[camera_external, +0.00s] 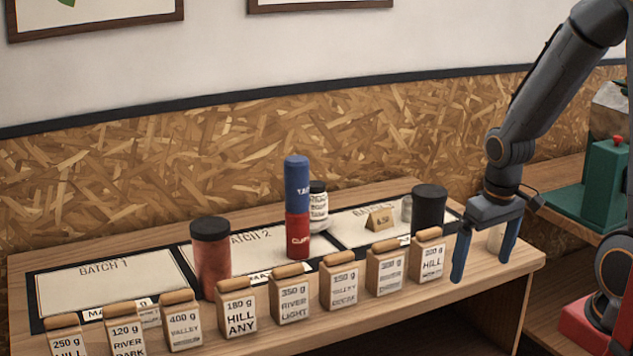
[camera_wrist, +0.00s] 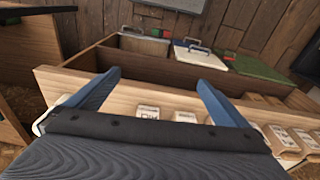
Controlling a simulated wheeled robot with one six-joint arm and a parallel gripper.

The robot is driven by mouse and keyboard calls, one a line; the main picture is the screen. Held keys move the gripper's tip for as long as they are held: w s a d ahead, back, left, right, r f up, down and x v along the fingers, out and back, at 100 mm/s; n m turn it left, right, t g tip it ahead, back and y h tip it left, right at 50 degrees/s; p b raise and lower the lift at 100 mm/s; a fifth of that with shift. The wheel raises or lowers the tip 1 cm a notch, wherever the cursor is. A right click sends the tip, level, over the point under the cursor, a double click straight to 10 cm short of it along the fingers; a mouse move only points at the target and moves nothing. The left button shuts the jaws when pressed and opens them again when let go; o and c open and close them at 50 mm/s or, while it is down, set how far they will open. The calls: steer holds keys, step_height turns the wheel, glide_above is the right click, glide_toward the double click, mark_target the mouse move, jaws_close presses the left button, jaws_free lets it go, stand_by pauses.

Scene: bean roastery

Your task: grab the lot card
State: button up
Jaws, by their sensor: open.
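My gripper (camera_external: 484,268) is open and empty above the right front of the wooden counter, its blue fingers pointing down. The open fingers (camera_wrist: 160,78) also show in the wrist view. A small tan folded card (camera_external: 380,219) stands on the right batch mat, left of and behind my gripper. Its print looks like a number, and I cannot tell whether it is the lot card. No card is between my fingers. Flat white labels reading "MA" (camera_external: 275,274) lie along the mats' front edges, partly hidden by bags.
Several labelled bean bags (camera_external: 290,296) line the counter's front edge. A red jar (camera_external: 213,262), a blue and red stack (camera_external: 297,208), a white bottle (camera_external: 318,207) and a black canister (camera_external: 429,209) stand behind. A green machine (camera_external: 605,180) is at right. The left mat (camera_external: 100,287) is mostly clear.

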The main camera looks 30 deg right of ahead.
steer(key=shift+s+d+f+m, duration=0.15)
steer(key=shift+s+d, duration=0.05)
steer(key=shift+s, duration=0.15)
steer(key=shift+s+d+f+m, duration=0.1)
steer(key=shift+s+d+m, duration=0.1)
steer(key=shift+s, duration=0.15)
steer(key=c, duration=0.3)
steer(key=shift+s+d, duration=0.1)
steer(key=shift+s, duration=0.05)
steer(key=c, duration=1.1)
steer(key=shift+c, duration=0.2)
